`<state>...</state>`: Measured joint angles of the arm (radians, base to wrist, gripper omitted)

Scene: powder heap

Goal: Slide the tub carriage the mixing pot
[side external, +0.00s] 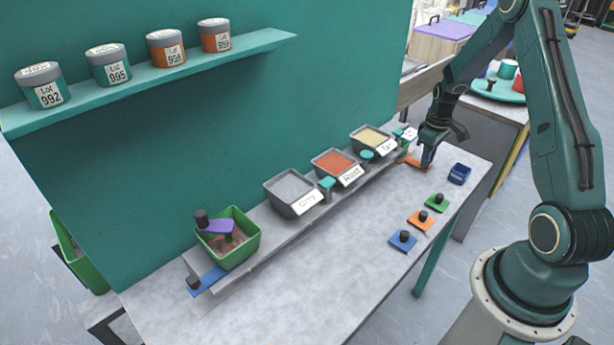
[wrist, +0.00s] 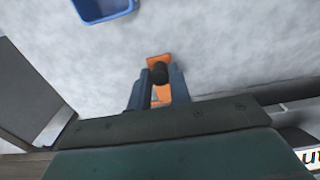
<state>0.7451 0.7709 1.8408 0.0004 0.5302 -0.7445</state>
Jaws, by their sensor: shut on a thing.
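The tub carriage (side external: 262,246) is a long grey rail along the teal back panel. It bears tubs of grey (side external: 290,187), rust (side external: 335,163) and tan powder (side external: 371,137), each with a white label. The mixing pot (side external: 247,246) is a green square tub at the left, with brownish contents and a purple piece with a dark knob over it. My gripper (side external: 427,164) is low at the right end of the rail. In the wrist view its fingers (wrist: 158,92) are shut on the black knob (wrist: 159,73) of an orange plate (wrist: 158,61). The fingers hide part of the plate.
A blue tray (side external: 459,174) stands right of my gripper. Green (side external: 438,204), orange (side external: 420,220) and blue (side external: 402,241) knobbed plates lie along the table's front. A blue knobbed plate (side external: 208,280) lies below the pot. A shelf (side external: 150,79) holds lot jars. The table's middle is clear.

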